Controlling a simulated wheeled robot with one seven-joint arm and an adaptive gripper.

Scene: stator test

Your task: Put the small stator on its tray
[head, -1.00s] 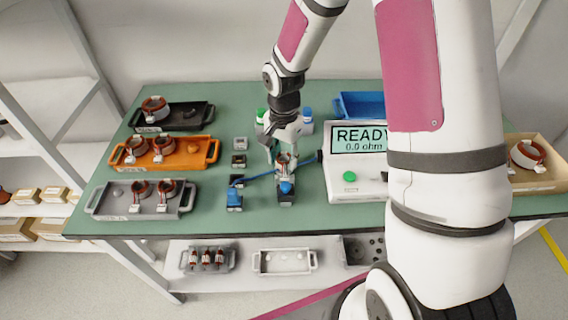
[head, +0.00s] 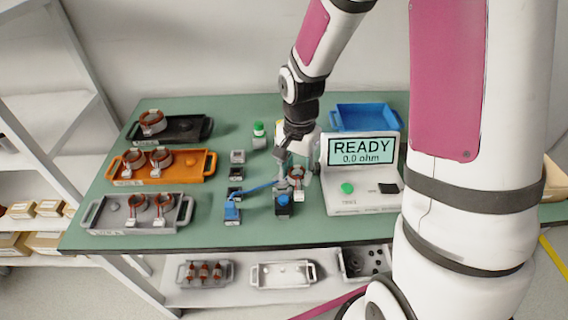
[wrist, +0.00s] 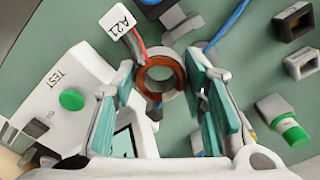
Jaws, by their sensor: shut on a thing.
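The small stator, a copper-wound ring with a white "A21" tag, sits between the fingers of my gripper (wrist: 163,100) in the wrist view (wrist: 160,75). My gripper (head: 294,158) is shut on the stator (head: 297,174). In the head view they are just left of the test box and above the black-and-blue clamp (head: 283,205). I cannot tell whether the stator touches what is below it. The grey tray (head: 95,226) at the front left holds two similar stators on its middle and right, with a bare peg at its left.
An orange tray (head: 195,172) with two stators and a black tray (head: 190,130) with one stand behind the grey tray. The test box (head: 360,200) reads READY, 0.0 ohm. A blue bin (head: 368,118), a blue-cabled clamp (head: 232,210) and a green-capped cylinder (head: 259,130) are near my gripper.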

